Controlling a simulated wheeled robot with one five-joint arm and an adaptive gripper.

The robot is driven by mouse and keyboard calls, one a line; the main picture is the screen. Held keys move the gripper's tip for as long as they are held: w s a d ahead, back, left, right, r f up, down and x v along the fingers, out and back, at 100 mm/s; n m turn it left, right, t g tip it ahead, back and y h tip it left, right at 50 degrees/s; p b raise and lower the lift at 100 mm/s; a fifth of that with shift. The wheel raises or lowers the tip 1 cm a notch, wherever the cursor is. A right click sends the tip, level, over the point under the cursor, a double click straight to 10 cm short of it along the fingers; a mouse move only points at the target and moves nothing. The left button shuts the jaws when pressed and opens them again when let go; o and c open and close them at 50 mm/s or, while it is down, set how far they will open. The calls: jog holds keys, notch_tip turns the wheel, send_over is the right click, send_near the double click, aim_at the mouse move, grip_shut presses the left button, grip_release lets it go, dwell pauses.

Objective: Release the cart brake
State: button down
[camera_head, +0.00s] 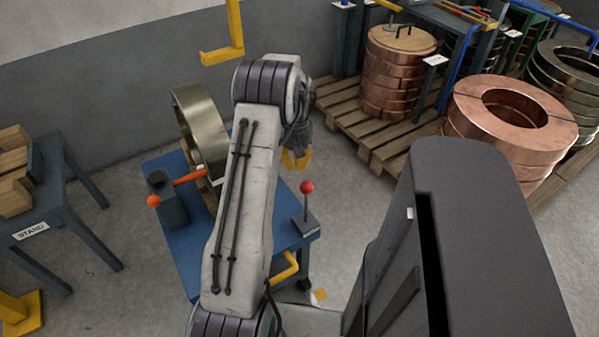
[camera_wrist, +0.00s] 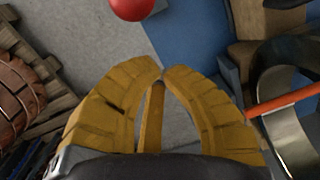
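The blue cart (camera_head: 184,252) stands on the floor and carries a brass coil (camera_head: 201,130) on edge. An upright lever with a red ball knob (camera_head: 307,187) stands on a small base at the cart's right side. An orange lever (camera_head: 190,177) with an orange knob sticks out at the left; it also shows in the wrist view (camera_wrist: 288,100). My gripper (camera_head: 296,163) is above and behind the red knob in the head view, apart from it. In the wrist view its yellow fingertips (camera_wrist: 163,72) meet with nothing between them, and the red knob (camera_wrist: 132,7) is beyond them.
A wooden pallet (camera_head: 345,118) with copper coils (camera_head: 515,118) stands at the right. A blue table marked STAND (camera_head: 45,228) is at the left. A yellow hook (camera_head: 222,53) hangs near the wall. Floor shows between cart and pallet.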

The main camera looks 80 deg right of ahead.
jog(key=shift+s+a+f, duration=0.1)
jog(key=shift+s+a, duration=0.25)
jog(key=shift+a, duration=0.3)
jog(key=shift+s+a+f, duration=0.1)
jog(key=shift+s+a, duration=0.25)
jog(key=shift+a, duration=0.3)
jog(key=shift+a, duration=0.1)
